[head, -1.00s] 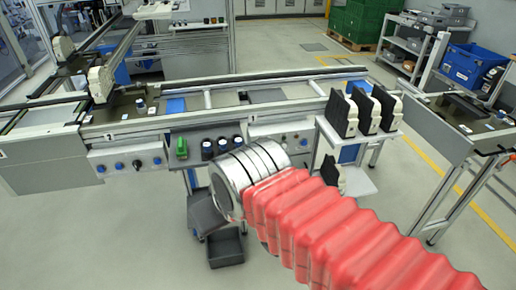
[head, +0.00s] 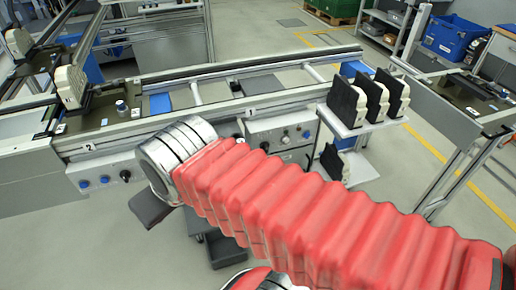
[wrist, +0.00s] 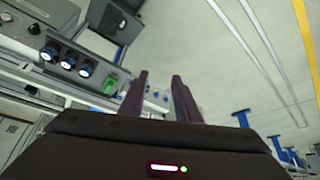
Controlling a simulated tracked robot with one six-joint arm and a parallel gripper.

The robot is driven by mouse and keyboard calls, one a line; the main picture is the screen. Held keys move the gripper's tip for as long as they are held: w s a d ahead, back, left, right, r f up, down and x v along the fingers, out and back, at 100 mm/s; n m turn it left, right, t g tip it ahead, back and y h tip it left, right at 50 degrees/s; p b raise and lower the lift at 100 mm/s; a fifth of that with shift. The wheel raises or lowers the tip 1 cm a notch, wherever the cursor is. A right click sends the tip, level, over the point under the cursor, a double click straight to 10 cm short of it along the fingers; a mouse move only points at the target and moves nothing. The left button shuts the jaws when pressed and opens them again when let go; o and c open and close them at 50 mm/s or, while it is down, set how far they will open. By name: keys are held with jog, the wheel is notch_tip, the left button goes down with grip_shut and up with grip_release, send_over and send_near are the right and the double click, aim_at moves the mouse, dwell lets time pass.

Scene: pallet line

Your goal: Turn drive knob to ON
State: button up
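The drive knob cannot be singled out, as no label is legible. In the wrist view, several round knobs with blue and white rims (wrist: 68,61) sit on a grey control panel to the left of my gripper (wrist: 160,85). A green fitting (wrist: 110,84) is beside them, close to the left finger. Small blue knobs show between and behind the fingers. My gripper's two dark fingers are apart, with nothing between them, short of the panel. A left panel (head: 104,172) with small blue and black knobs stays visible.
A conveyor line (head: 230,108) runs along behind the panels. A white shelf stand (head: 352,128) with upright black-faced units is to the right. A dark bin (head: 222,250) stands below the arm. Open floor lies front left and toward the right side.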

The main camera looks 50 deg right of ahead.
jog(key=shift+w, duration=0.2)
jog(key=shift+s+d, duration=0.1)
jog(key=shift+d, duration=0.05)
jog(key=w+d+f+m+h, duration=0.1)
jog(key=w+d+f+h, duration=0.1)
jog(key=d+f, duration=0.85)
jog(key=w+d+f+m+h, duration=0.1)
jog(key=w+d+f+m, duration=0.15)
jog(key=d+f, duration=0.75)
jog(key=w+d+f+m+h, duration=0.15)
jog(key=d+f, duration=0.35)
jog(key=d, duration=1)
jog(key=d+f+n+t+h, duration=0.1)
jog(key=d+f+t, duration=0.4)
jog(key=d+f, duration=0.1)
jog(key=s+m+t+h, duration=0.2)
jog(key=s+t+h, duration=0.1)
jog(key=s, duration=0.3)
jog(key=shift+r+t+h, duration=0.3)
jog(key=shift+t+h, duration=0.05)
jog(key=shift+t, duration=0.55)
